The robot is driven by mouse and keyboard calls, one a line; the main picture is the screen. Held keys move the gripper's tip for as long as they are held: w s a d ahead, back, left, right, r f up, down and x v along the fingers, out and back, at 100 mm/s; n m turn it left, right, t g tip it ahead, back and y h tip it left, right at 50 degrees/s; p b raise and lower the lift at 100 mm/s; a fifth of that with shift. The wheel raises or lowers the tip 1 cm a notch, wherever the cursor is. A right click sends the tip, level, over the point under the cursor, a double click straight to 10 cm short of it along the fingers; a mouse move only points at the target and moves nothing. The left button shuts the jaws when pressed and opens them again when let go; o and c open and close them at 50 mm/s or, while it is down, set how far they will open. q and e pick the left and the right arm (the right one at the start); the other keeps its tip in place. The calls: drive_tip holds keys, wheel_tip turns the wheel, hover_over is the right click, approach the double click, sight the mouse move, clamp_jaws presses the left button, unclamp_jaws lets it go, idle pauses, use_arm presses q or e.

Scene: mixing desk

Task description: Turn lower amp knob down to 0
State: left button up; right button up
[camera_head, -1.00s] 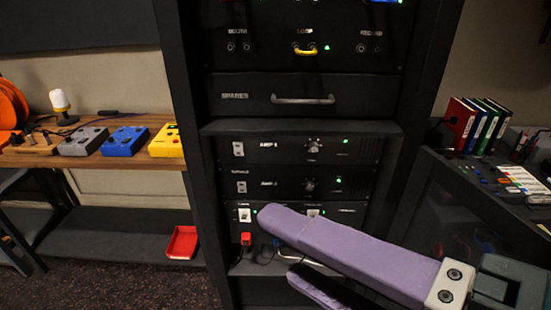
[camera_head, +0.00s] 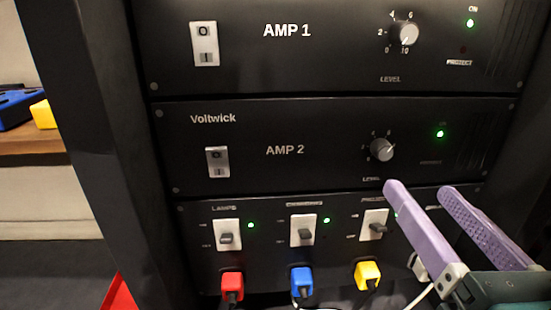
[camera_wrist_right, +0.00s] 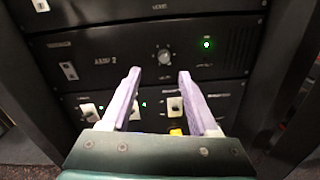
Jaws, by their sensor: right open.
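The lower amp, AMP 2 (camera_head: 285,170), is a black panel with a grey level knob (camera_head: 382,149) right of its label. In the right wrist view the knob (camera_wrist_right: 165,57) shows ahead, beyond and between my fingertips. My right gripper (camera_head: 418,188) is open and empty, with two purple fingers below and to the right of the knob, apart from it. In the right wrist view the gripper (camera_wrist_right: 160,75) points at the rack. My left gripper is not in view.
AMP 1 (camera_head: 290,55) with its own knob (camera_head: 404,33) sits above. Below are switches (camera_head: 227,236) and red (camera_head: 232,287), blue (camera_head: 301,281) and yellow (camera_head: 367,274) plugs with cables. A rack post (camera_head: 115,150) stands at left.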

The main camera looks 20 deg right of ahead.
sight(385, 154)
drive_tip(key=shift+m, duration=0.3)
drive_tip(key=x, duration=0.6)
drive_tip(key=f+x, duration=0.1)
drive_tip(key=x, duration=0.2)
drive_tip(key=shift+w+d, duration=0.3)
drive_tip(key=shift+d, duration=0.1)
drive_tip(key=shift+c, duration=0.4)
clamp_jaws()
